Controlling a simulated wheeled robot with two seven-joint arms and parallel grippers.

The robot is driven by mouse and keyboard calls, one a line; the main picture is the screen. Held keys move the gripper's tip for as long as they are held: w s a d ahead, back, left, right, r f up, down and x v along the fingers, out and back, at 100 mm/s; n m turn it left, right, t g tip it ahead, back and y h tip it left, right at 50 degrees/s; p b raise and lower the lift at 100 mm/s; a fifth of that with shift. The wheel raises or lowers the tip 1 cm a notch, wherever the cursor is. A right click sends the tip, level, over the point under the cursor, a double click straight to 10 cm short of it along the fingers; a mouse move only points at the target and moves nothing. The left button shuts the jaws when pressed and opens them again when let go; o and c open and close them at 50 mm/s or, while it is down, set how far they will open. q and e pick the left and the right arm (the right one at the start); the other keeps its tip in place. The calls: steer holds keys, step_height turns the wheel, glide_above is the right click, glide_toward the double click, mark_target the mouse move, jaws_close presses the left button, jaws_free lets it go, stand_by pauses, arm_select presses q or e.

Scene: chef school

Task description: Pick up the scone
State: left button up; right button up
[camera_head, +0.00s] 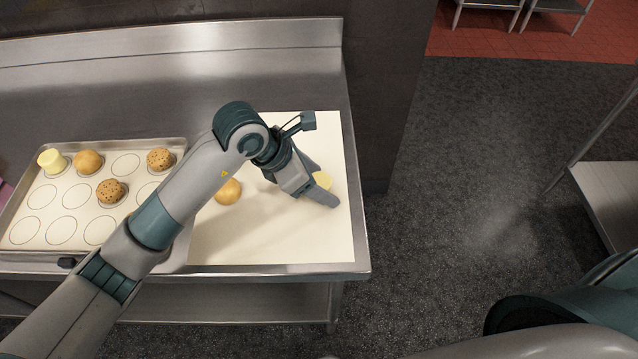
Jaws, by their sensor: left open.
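A pale yellow pastry (323,179), which looks like the scone, sits on the cream mat (270,238) near its right side. My left gripper (322,184) is low over the mat, with its open fingers around or just beside this pastry. The gripper partly hides the pastry, and I cannot tell whether the fingers touch it. A round golden bun (229,191) lies on the mat to the left, partly behind my left arm. My right gripper is out of view.
A baking tray (22,247) on the left of the steel table (200,92) holds a similar pale yellow pastry (51,160), a golden bun (88,161) and two speckled cookies (110,191). A dark wall stands behind. Open floor lies to the right.

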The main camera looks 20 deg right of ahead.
mark_target(329, 178)
arm_select(q)
steer(key=c, duration=1.1)
steer(key=shift+r, duration=0.2)
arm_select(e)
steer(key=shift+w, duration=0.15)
